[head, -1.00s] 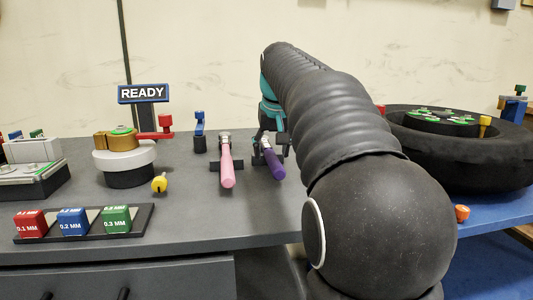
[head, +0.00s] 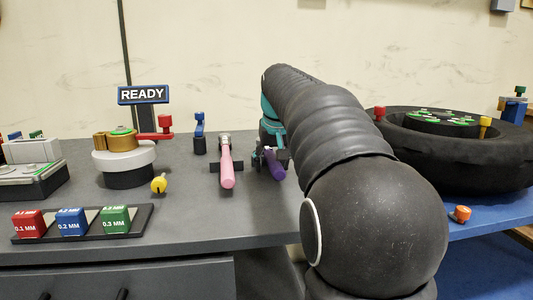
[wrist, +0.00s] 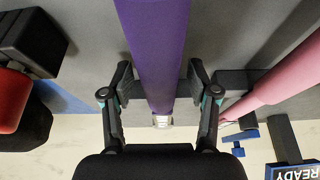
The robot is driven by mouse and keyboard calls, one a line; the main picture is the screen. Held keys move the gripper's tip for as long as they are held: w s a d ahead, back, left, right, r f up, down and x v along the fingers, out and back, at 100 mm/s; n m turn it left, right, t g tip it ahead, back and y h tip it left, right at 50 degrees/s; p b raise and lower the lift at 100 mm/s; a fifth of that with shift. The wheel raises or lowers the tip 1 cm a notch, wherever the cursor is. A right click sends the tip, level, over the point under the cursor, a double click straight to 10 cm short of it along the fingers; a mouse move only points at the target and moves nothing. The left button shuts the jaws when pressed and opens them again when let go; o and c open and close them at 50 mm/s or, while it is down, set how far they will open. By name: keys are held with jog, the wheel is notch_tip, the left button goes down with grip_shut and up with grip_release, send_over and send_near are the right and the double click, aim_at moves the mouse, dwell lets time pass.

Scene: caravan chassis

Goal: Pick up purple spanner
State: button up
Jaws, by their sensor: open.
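The purple spanner (head: 274,166) lies on a dark holder on the grey bench, partly hidden by my gripper in the head view. In the wrist view the purple spanner (wrist: 156,45) runs from the top edge down between my fingers, with its pale metal end near my palm. My gripper (wrist: 160,78) is open, with one finger on each side of the handle and a visible gap on both sides. In the head view my gripper (head: 271,152) is at the spanner; its height over the handle is hard to tell.
A pink spanner (head: 227,168) lies on its own holder just left of the purple one and shows in the wrist view (wrist: 275,80). A blue-topped peg (head: 199,133) stands behind. The black tyre (head: 470,165) is at the right. A red-topped dark block (wrist: 22,75) is at wrist-view left.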

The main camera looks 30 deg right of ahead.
dwell(0.3)
grip_shut()
